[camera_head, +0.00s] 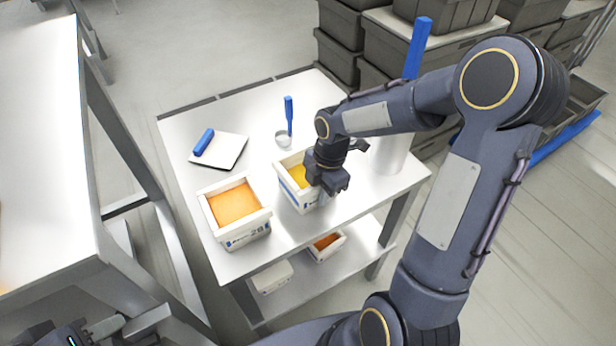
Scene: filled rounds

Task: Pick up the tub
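A white tub (292,191) with yellow filling and a blue band stands on the small white table. My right gripper (328,184) is over its right side, pointing down at the rim and hiding that part of the tub. Its fingers are hidden, so I cannot tell whether they touch or grip the wall. A second white tub (246,237) with orange filling and a printed "28" stands to the left, nearer the front edge. A dark part of my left arm, apparently the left gripper (62,335), shows at the bottom left corner; its fingers are not clear.
A white board with a blue-handled tool (203,142), a blue-handled scoop (288,118) and a pale cylinder (388,152) stand on the table (185,125). Smaller tubs (327,247) sit on its lower shelf. Grey crates (385,55) are stacked behind. A white bench (40,150) is at left.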

